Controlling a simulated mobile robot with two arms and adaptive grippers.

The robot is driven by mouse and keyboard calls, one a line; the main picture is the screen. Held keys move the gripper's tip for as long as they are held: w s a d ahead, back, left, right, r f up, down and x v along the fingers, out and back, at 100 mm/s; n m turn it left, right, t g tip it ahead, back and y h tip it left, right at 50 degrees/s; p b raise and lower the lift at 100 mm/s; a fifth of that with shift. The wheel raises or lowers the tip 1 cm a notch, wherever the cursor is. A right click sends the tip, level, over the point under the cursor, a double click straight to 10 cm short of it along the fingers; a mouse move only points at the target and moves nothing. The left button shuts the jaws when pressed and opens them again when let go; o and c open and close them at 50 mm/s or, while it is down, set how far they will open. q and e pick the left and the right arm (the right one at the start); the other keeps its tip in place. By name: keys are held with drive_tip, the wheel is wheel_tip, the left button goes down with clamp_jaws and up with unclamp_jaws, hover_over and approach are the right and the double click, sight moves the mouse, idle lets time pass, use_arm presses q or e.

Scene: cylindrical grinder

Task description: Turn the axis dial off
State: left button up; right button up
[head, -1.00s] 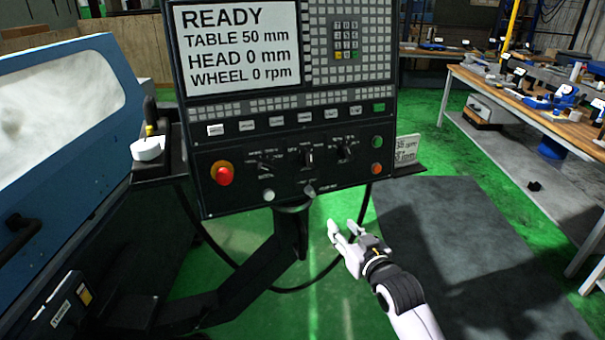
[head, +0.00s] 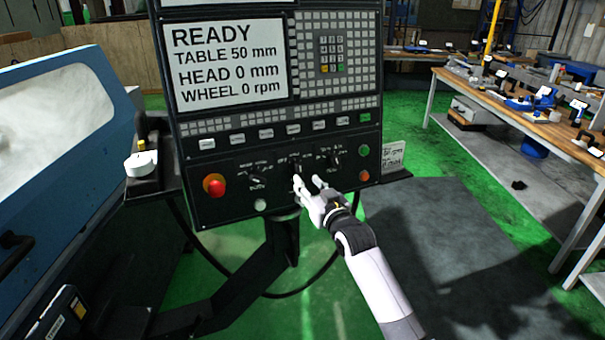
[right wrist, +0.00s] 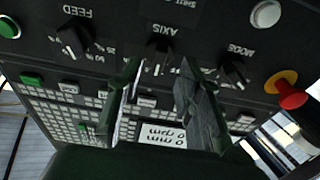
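The axis dial (right wrist: 157,62) is a black knob labelled AXIS on the control panel's lower face. In the right wrist view, which is upside down, it shows between my right gripper's two fingers (right wrist: 160,75). In the head view the dial (head: 296,166) is the middle of three knobs, and my right gripper (head: 307,181) partly covers it from below. The right gripper is open, fingers pointing at the panel; I cannot tell whether they touch the dial. My left gripper is in neither view.
The feed dial (right wrist: 74,38) and mode dial (right wrist: 234,72) flank the axis dial closely. A red emergency button (head: 214,185) sits at the panel's lower left. Green (head: 362,150) and orange (head: 364,176) buttons are at right. The screen (head: 228,65) reads READY.

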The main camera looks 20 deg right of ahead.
sight(301, 175)
drive_tip(key=shift+w+a+p, duration=0.15)
drive_tip(key=shift+w, duration=1)
drive_tip(key=shift+w+a+p, duration=0.1)
drive_tip(key=shift+w+p, duration=0.05)
drive_tip(key=shift+w, duration=1)
clamp_jaws()
